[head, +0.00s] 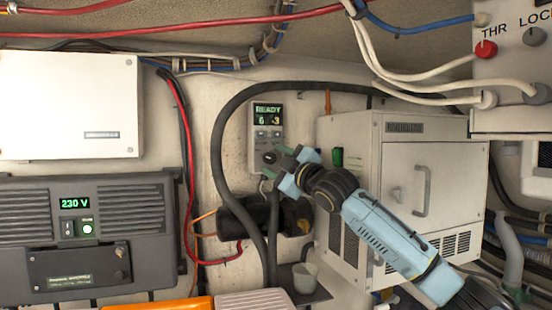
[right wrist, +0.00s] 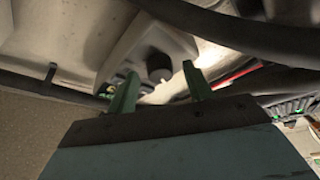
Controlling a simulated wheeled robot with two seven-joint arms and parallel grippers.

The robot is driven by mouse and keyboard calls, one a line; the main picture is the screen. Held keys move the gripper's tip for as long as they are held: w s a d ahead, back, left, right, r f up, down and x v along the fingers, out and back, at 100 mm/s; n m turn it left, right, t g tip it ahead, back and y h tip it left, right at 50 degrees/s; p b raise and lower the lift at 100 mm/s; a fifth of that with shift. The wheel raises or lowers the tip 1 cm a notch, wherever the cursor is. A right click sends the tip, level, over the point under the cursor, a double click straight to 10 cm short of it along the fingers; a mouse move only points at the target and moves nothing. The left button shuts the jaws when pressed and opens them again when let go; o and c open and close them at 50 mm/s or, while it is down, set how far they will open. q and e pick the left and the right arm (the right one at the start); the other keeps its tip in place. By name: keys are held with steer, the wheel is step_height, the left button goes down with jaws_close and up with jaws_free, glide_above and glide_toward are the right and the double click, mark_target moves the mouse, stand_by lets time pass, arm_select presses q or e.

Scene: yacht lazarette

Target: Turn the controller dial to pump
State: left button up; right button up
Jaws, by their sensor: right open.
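The controller (head: 268,118) is a pale upright panel on the back wall. Its green display reads READY with 6 and 3 below, and small buttons sit under it. My right gripper (head: 276,158) is at the panel's lower part and covers much of it, including the dial area. In the right wrist view, the panel (right wrist: 128,48) is seen at a slant, with a dark round dial (right wrist: 158,66) on it. The two green fingers of the right gripper (right wrist: 161,78) are apart, with the dial between them in the picture. I cannot tell whether they touch it. My left gripper is not in view.
A thick black hose (head: 216,140) loops around the controller. A white cabinet (head: 432,165) stands to its right, behind my right arm. A dark 230 V unit (head: 90,235) is at the left. A small cup (head: 304,278) stands on a dark shelf below.

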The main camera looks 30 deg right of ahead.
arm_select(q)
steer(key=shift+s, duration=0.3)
